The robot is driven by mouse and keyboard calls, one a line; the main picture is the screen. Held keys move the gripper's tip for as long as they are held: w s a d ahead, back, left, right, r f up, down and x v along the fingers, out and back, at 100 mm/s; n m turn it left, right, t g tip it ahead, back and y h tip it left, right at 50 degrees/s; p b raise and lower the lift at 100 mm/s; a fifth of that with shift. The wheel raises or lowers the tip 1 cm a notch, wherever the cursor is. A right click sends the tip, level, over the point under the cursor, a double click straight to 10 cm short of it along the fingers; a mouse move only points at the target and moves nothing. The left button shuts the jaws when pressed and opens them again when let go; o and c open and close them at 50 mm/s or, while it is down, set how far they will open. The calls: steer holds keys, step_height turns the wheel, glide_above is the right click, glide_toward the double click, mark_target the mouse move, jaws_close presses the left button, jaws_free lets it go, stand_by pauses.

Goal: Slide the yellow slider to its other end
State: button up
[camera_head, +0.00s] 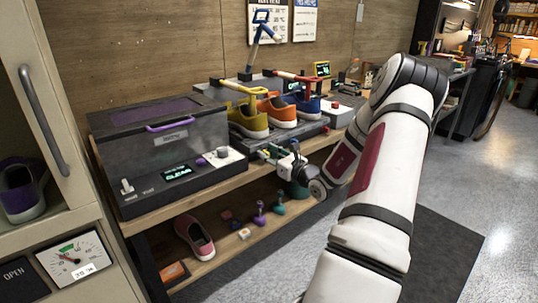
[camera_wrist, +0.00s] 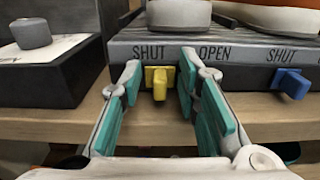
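The yellow slider (camera_wrist: 159,84) sticks out from the front of the dark grey unit, below the word SHUT and left of the word OPEN. My gripper (camera_wrist: 160,76) is open, with one teal-padded finger on each side of the slider. Small gaps show between the slider and both fingers, though I cannot tell exactly how deep it sits between them. In the head view my gripper (camera_head: 270,152) is at the front edge of the unit, below the yellow sneaker (camera_head: 249,122); the slider is not clear there.
A blue slider (camera_wrist: 292,82) sits to the right on the same unit (camera_wrist: 235,76). A control box with a grey knob (camera_wrist: 30,34) stands close on the left. The wooden bench edge (camera_wrist: 60,126) runs below. An orange sneaker (camera_head: 277,110) and a blue sneaker (camera_head: 308,107) stand nearby.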

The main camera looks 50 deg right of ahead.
jaws_close()
steer(key=shift+s+d, duration=0.2)
steer(key=shift+d, duration=0.6)
steer(key=shift+s+d, duration=0.2)
steer(key=shift+d, duration=0.55)
steer(key=shift+s+d, duration=0.2)
steer(key=shift+d, duration=0.6)
jaws_free()
steer(key=shift+d, duration=0.15)
steer(key=v, duration=1.2)
